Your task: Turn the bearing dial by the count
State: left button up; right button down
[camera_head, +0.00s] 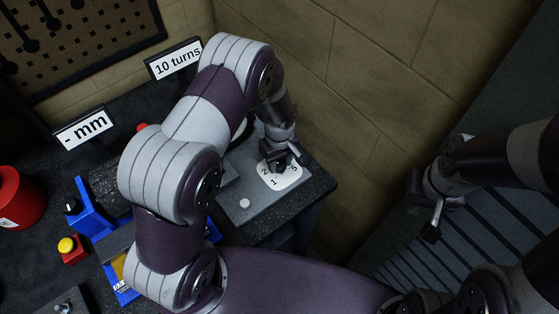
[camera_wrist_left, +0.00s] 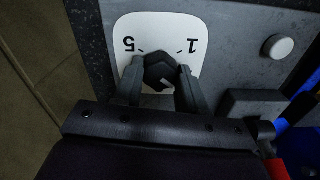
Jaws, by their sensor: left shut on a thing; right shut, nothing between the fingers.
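The bearing dial is a white numbered plate (camera_head: 268,178) on a grey panel, with digits such as 2, 1 and 5 showing in the head view. A dark knob (camera_wrist_left: 160,70) stands at its centre. My left gripper (camera_head: 287,160) reaches down over the plate, shut on the knob. In the left wrist view both fingers flank the knob, with the 5 and 1 upside down beyond it. The rest of the dial face is hidden by the gripper. My right gripper (camera_head: 432,232) is shut and empty, away at the right, apart from the bench.
A pale round button (camera_head: 244,203) sits on the panel near the dial. Signs read "10 turns" (camera_head: 176,60) and "- mm" (camera_head: 84,129). Blue fixtures (camera_head: 92,209), a yellow button (camera_head: 66,245) and a red cylinder (camera_head: 20,197) are at left. A brick wall rises behind the bench.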

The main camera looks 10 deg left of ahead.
aim_at(280, 163)
pick_arm(q)
jog(key=shift+w+r+n, duration=0.1)
jog(key=shift+n, duration=0.5)
jog(key=o, duration=1.1)
jog(key=shift+c, duration=0.2)
notch_tip(280, 163, up, 13)
jog(key=b, duration=0.3)
jog(key=shift+f, duration=0.2)
